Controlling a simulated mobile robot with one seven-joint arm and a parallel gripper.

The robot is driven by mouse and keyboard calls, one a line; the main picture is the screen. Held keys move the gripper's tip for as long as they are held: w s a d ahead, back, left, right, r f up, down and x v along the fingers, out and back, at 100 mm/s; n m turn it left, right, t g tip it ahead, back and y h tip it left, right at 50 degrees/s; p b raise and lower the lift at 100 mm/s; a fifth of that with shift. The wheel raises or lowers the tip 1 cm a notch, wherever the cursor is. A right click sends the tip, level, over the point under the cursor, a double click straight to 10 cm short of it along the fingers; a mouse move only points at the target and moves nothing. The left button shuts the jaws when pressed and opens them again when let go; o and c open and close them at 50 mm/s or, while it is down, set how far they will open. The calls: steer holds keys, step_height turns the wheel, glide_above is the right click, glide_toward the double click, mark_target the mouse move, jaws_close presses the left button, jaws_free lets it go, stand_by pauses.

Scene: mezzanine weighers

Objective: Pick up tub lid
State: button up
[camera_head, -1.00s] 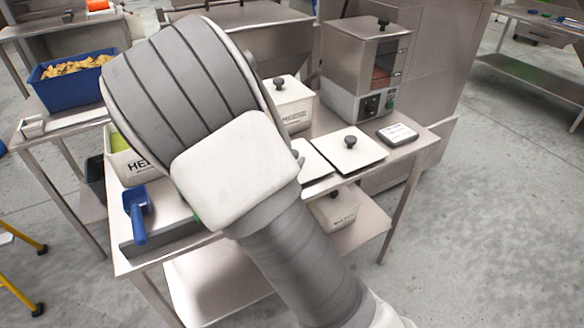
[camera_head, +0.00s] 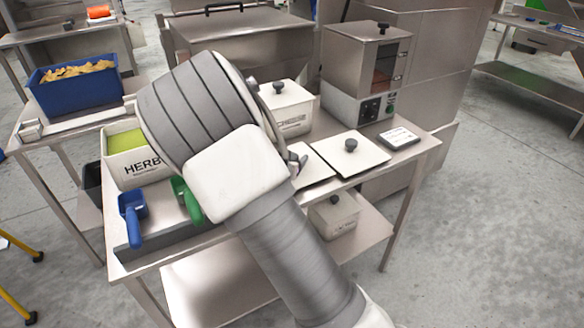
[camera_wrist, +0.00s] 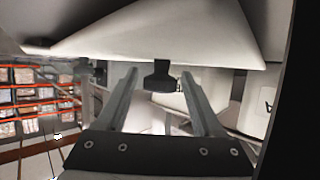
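Two square white lids lie on the steel table. One lid (camera_head: 350,155) with a dark round knob is in full view. The other lid (camera_head: 313,168), to its left, is partly hidden behind my arm. In the wrist view a white lid (camera_wrist: 160,38) fills the top, its dark knob (camera_wrist: 158,80) showing between the fingertips. I cannot tell which lid this is. My gripper (camera_wrist: 160,77) is open, one finger on each side of the knob in the picture. I see no clear contact. In the head view my arm hides most of the gripper.
A lidded white tub (camera_head: 290,118) stands behind the lids, with a steel machine (camera_head: 362,75) at back right. A small display (camera_head: 398,138) lies right. An open HERB tub (camera_head: 135,165), blue scoop (camera_head: 133,215) and green scoop (camera_head: 186,200) are left. Another lidded tub (camera_head: 335,217) stands below.

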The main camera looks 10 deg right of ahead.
jaws_close()
